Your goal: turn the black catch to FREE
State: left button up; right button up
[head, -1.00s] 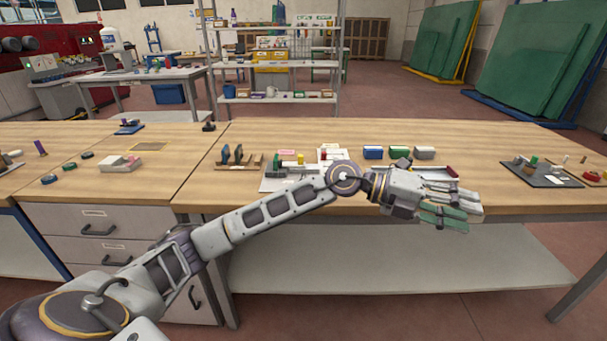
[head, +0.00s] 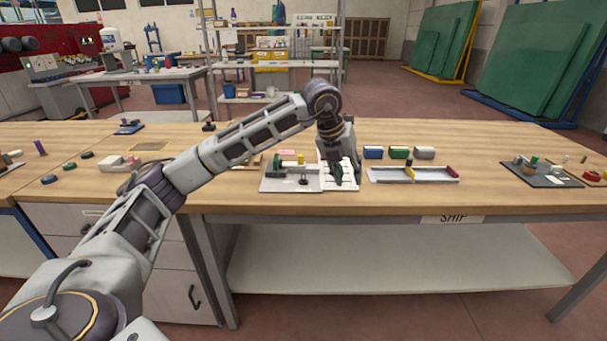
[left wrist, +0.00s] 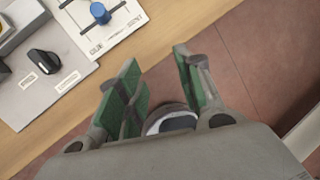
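In the head view the catch (head: 303,181) is a small dark knob on the front of the plate (head: 275,185). My left gripper (head: 342,178) points down above the white panel (head: 345,187), to the right of the catch and apart from it. In the left wrist view its green-padded fingers (left wrist: 158,88) are spread with nothing between them. My right gripper is not in view.
A blue knob (left wrist: 100,13) stands on the white panel beside the plate. A long tray (head: 410,180) lies to the right, with blue, green and grey blocks (head: 398,153) behind it. A dark mat (head: 540,178) with small items lies farther right. The bench's front edge is close.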

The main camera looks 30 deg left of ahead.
aim_at(303, 176)
pick_arm(q)
jog(key=s+a+r+n+y, duration=0.1)
jog(key=a+r+n+y, duration=0.2)
jog(key=a, duration=1)
notch_tip(303, 176, up, 2)
jog(key=shift+a+r+n+y, duration=0.2)
jog(key=shift+n+y, duration=0.1)
jog(key=shift+y, duration=0.6)
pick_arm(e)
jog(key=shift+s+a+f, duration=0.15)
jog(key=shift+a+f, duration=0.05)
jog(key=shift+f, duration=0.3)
pick_arm(q)
jog(key=shift+f, duration=0.1)
jog(key=b+x, duration=0.1)
jog(key=x, duration=0.5)
jog(key=b+x, duration=0.1)
jog(key=x, duration=0.5)
jog(key=shift+s+d+f+b, duration=0.1)
jog(key=shift+s+b, duration=0.15)
jog(key=shift+b, duration=0.05)
jog(key=shift+x, duration=0.8)
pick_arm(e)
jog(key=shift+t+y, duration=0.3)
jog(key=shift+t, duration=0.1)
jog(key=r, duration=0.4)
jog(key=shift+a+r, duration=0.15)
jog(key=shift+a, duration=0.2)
pick_arm(q)
grip_shut()
